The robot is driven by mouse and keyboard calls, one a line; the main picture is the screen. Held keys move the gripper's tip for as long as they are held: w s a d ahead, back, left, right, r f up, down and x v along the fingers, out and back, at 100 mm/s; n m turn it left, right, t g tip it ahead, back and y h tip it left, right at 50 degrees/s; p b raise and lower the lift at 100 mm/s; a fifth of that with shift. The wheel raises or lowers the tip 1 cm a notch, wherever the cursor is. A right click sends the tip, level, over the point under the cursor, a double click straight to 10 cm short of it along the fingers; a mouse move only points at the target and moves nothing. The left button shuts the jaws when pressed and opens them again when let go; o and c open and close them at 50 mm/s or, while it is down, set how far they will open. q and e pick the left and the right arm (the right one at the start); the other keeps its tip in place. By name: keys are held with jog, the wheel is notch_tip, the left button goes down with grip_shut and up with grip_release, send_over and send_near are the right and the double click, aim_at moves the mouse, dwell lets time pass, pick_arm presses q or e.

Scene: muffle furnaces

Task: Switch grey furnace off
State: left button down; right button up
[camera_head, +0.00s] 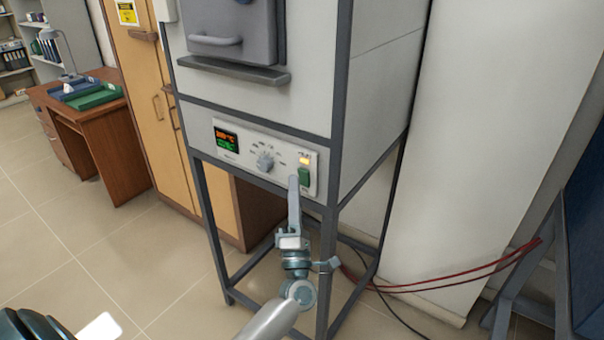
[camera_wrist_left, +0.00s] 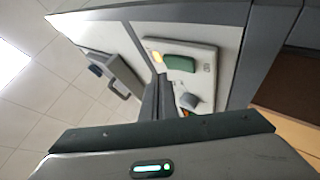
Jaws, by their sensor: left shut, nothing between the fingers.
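The grey furnace (camera_head: 380,100) stands on a dark metal frame. Its control panel (camera_head: 240,150) has a lit display (camera_head: 226,140), a round knob (camera_head: 265,161), a glowing amber lamp (camera_head: 305,160) and a green switch (camera_head: 304,178). My left gripper (camera_head: 293,180) is shut and empty, with its tips just beside the green switch at its left edge. I cannot tell whether they touch it. In the left wrist view the fingers (camera_wrist_left: 159,85) point at the panel between the green switch (camera_wrist_left: 179,63) and the knob (camera_wrist_left: 188,101). My right gripper is not in view.
The furnace door with its handle (camera_head: 215,41) is above the panel. A wooden cabinet (camera_head: 150,90) and a desk with trays (camera_head: 110,130) stand to the left. Red cables (camera_head: 440,284) run low on the right. Floor is clear at left.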

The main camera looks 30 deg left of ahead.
pick_arm(q)
jog(key=shift+w, duration=0.1)
dwell(0.3)
jog(key=shift+w, duration=0.3)
jog(key=shift+w+r, duration=0.1)
jog(key=shift+w, duration=0.25)
dwell(0.9)
jog(key=shift+s, duration=0.15)
jog(key=shift+s, duration=0.65)
jog(key=shift+s+a+f, duration=0.1)
jog(key=shift+s+f, duration=0.1)
jog(key=shift+s, duration=1.05)
jog(key=shift+s+a+f, duration=0.1)
jog(key=shift+s+f, duration=0.05)
jog(key=shift+s, duration=1.1)
